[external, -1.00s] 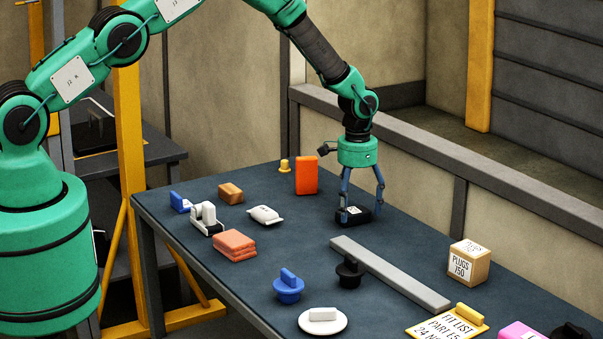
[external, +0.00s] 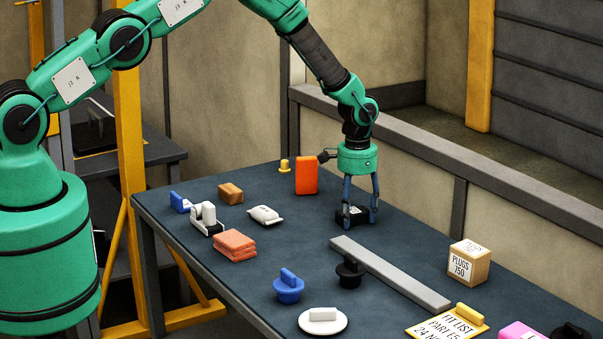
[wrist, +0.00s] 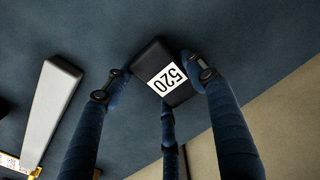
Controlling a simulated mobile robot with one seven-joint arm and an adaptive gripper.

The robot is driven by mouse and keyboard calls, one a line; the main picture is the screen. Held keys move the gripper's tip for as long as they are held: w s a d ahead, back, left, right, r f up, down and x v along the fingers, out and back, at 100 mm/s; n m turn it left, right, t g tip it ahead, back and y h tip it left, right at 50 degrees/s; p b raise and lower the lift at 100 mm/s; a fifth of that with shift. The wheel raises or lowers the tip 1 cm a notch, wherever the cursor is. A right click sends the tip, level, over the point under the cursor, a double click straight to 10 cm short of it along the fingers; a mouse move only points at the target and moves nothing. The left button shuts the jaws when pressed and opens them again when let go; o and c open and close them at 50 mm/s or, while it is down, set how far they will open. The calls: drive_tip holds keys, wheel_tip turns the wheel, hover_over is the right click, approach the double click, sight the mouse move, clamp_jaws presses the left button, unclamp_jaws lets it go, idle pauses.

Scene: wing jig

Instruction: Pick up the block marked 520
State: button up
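The black block marked 520 (external: 343,217) lies on the dark table, near its far edge. In the wrist view its white label reading 520 (wrist: 167,79) faces up at me. My gripper (external: 361,213) points straight down over it, with its blue fingers low around the block. In the wrist view my gripper (wrist: 158,76) has one finger on the left of the block, one on the right, and a third at its lower side. The fingers look spread, with a narrow gap at the left; contact at the right is unclear.
An orange block (external: 306,175) stands behind, to the left. A grey bar (external: 390,273) lies in front, with a black knobbed piece (external: 350,271) beside it. A box marked PLUGS 750 (external: 468,264) stands at the right. A low wall (external: 420,165) runs behind the table.

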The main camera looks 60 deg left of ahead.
sight(354, 212)
drive_tip(key=c, duration=0.9)
drive_tip(key=shift+r, duration=0.15)
drive_tip(key=shift+w+r, duration=0.1)
drive_tip(key=shift+r, duration=1.35)
drive_tip(key=shift+s+r, duration=0.25)
drive_tip(key=shift+s, duration=0.05)
drive_tip(key=s, duration=0.5)
drive_tip(key=s+r+b, duration=0.1)
drive_tip(key=s, duration=0.4)
drive_tip(key=s+a, duration=0.1)
drive_tip(key=s, duration=0.4)
drive_tip(key=shift+s+r+b, duration=0.2)
drive_tip(key=shift+s+b, duration=0.05)
drive_tip(key=shift+b, duration=0.05)
